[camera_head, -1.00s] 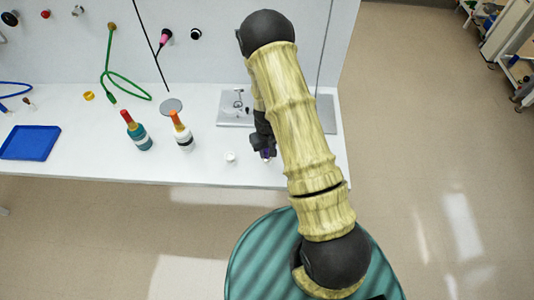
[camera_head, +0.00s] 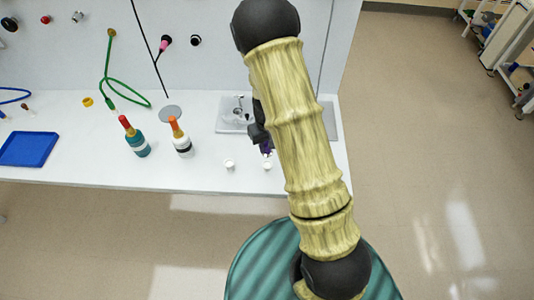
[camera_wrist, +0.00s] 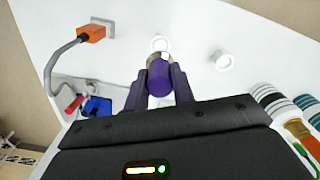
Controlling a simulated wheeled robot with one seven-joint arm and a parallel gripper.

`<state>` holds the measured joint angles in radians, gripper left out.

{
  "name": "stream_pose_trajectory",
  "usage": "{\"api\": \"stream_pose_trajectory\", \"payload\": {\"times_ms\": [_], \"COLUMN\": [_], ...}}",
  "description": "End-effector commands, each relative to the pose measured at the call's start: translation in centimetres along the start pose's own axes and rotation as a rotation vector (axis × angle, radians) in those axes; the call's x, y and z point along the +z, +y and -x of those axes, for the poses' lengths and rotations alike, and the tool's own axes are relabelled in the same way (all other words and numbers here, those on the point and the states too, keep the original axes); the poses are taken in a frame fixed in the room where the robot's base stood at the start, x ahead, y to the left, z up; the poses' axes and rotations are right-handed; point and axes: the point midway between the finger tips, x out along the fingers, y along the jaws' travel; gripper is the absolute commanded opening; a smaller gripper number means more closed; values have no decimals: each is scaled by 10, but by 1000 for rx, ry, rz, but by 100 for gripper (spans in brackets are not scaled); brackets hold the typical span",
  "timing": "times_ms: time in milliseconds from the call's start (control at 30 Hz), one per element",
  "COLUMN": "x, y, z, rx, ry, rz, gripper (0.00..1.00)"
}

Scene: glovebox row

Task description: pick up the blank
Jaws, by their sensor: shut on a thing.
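My gripper (camera_wrist: 160,88) is shut on a purple cylinder with a greyish end, which I take to be the blank (camera_wrist: 159,80). The fingers press it from both sides in the wrist view. In the head view, a small purple patch of the blank (camera_head: 266,149) shows beside my arm, which hides most of the gripper. A small white round holder (camera_head: 267,166) stands on the bench just below the blank in the picture; it also shows beyond the blank in the wrist view (camera_wrist: 160,44). The height of the blank above the bench is hard to tell.
A second white round piece (camera_head: 229,164) stands to the left. Further left are a white bottle (camera_head: 181,141) with orange top, a teal bottle (camera_head: 137,140) with red top and a blue tray (camera_head: 28,147). A metal sink plate (camera_head: 233,118) lies behind. The front bench edge is mostly clear.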

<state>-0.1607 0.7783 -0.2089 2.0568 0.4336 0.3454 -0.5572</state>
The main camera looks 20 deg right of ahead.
Motion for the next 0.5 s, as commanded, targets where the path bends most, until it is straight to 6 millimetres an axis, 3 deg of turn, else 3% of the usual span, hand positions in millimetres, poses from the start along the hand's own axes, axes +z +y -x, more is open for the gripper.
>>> {"api": "stream_pose_trajectory", "payload": {"times_ms": [200,500], "x": [0,0], "y": [0,0], "z": [23,27], "rx": [0,0], "ry": [1,-2], "rz": [0,0], "gripper": [0,0]}}
